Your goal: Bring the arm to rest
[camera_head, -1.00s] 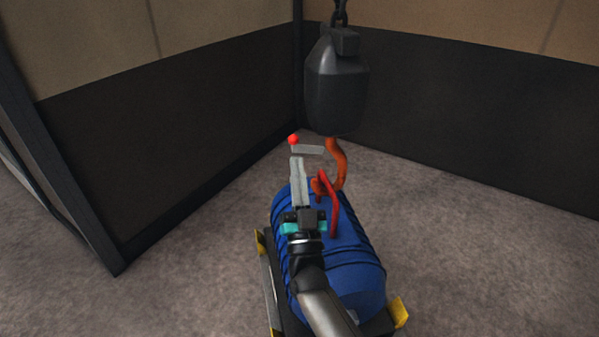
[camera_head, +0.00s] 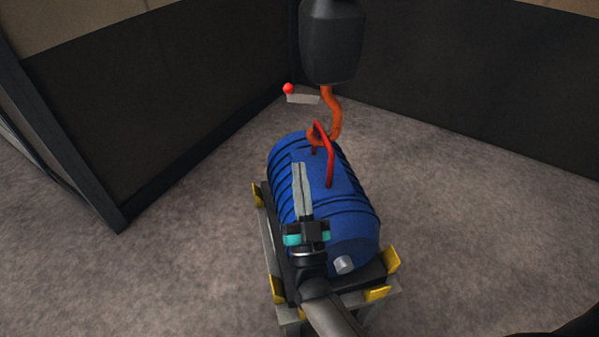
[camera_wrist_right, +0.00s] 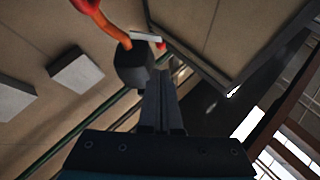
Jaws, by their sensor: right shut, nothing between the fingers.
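My right gripper (camera_head: 300,165) is shut and empty in the head view, its narrow fingers together and pointing away from me. It shows in front of the left side of a blue ribbed cylindrical casting (camera_head: 345,213); I cannot tell the gap between them. In the right wrist view the shut fingers (camera_wrist_right: 162,85) also show, with nothing between them. A red handle (camera_head: 328,165) stands on top of the casting. An orange hook (camera_head: 331,112) hangs from a dark hoist block (camera_head: 331,42) and meets the handle. My left gripper is not in view.
The casting lies on a stand (camera_head: 268,240) with yellow corner brackets. Dark wall panels (camera_head: 160,100) close off the left and back. A red ball (camera_head: 288,88) with a pale bar shows behind the casting. Bare grey floor (camera_head: 470,230) lies to the right.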

